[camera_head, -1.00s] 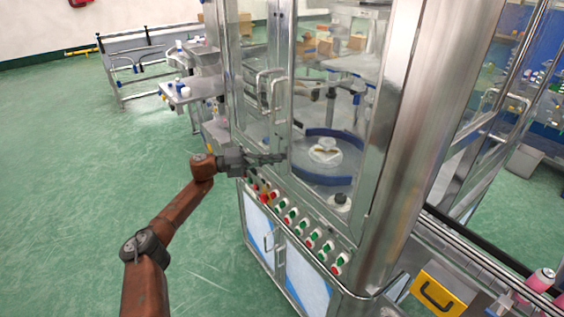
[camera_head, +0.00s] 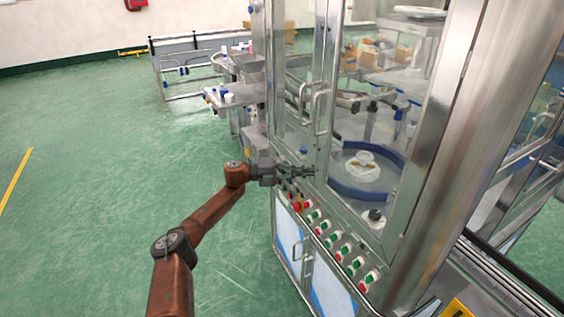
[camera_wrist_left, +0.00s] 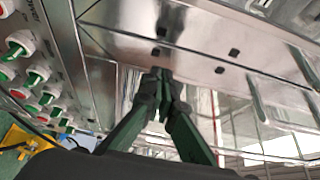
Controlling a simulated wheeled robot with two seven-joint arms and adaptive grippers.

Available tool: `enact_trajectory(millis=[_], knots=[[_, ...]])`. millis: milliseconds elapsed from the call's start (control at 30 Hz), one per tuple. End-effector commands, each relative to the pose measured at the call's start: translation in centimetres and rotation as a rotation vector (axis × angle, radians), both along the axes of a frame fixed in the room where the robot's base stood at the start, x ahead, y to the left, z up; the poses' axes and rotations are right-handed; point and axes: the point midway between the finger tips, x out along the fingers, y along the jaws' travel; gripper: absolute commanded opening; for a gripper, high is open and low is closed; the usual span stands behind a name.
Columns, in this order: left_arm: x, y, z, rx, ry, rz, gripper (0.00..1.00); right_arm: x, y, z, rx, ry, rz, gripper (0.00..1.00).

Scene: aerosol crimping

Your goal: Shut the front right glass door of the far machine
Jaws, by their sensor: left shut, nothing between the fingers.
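The far machine is a tall metal cabinet with glass doors. Its front right glass door (camera_head: 372,120) has an upright bar handle (camera_head: 320,112) on its left side. The front left glass door (camera_head: 296,75) stands beside it with a similar handle. Whether the right door sits flush with its frame I cannot tell. My left gripper (camera_head: 312,173) is shut and empty, at the lower left corner of the right door, below the handles and just above the button panel. In the left wrist view its fingers (camera_wrist_left: 161,80) come together close to a shiny metal surface. My right gripper is not in view.
A sloped panel of red and green buttons (camera_head: 335,250) lies just below my left gripper. A blue curved guide (camera_head: 352,188) shows behind the glass. A conveyor (camera_head: 510,275) runs along the right. Open green floor (camera_head: 100,190) lies to the left.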

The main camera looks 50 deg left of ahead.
Motion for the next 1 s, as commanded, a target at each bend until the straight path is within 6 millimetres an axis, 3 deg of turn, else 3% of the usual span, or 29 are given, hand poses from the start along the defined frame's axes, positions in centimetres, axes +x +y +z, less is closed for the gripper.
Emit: enact_trajectory(millis=[133, 500, 800, 1000], knots=[[-0.5, 2.8, -0.2, 0.004, 0.002, 0.007, 0.0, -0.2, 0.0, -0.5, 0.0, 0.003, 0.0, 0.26], [0.0, 7.2, -0.5, 0.005, 0.005, 0.0, 0.0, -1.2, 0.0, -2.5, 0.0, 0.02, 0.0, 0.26], [0.3, 9.3, -0.8, 0.006, 0.007, -0.004, 0.0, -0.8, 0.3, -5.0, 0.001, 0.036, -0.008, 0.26], [0.1, 10.0, -0.5, 0.005, 0.006, -0.003, 0.0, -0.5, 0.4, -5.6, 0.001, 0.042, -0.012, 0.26]])
